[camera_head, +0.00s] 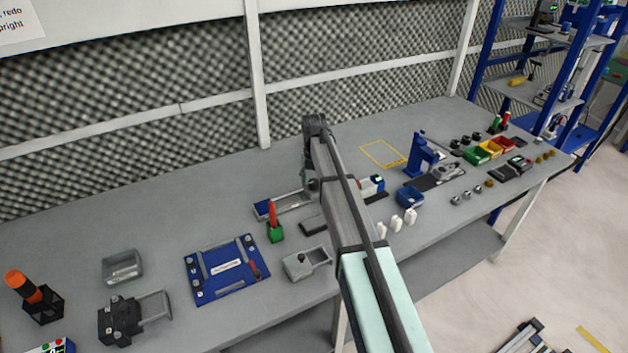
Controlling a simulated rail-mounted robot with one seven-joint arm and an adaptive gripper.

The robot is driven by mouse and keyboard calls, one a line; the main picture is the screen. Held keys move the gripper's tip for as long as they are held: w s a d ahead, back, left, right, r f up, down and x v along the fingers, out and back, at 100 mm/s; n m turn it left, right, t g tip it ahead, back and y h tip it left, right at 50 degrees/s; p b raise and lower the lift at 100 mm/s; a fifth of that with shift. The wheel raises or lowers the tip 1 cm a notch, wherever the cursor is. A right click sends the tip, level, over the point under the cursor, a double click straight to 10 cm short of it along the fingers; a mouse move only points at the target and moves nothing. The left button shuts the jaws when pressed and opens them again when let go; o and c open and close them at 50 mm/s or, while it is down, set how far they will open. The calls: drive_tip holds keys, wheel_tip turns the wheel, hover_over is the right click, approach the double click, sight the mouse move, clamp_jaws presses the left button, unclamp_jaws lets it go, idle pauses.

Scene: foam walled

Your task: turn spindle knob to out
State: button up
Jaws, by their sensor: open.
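I cannot single out the spindle knob or its out mark at this size. A blue upright machine (420,155) stands on the right half of the bench, with a small grey device on a dark base beside it. A black clamp-like fixture (119,321) stands at the front left. A grey fixture with an open frame (307,263) sits near the front edge, left of my arm. My arm reaches over the bench from the bottom right to a dark joint near the middle. My gripper is not visible; the arm may hide it.
The grey bench (165,225) runs along a foam-covered wall. It holds a blue plate (226,291), a green block with a red tool (275,232), white pieces (396,223), a blue bin (410,198) and coloured bins (485,151). The back left is clear. Blue shelving (480,60) stands right.

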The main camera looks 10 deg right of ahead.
drive_tip(key=c, duration=1.1)
drive_tip(key=shift+c, duration=0.2)
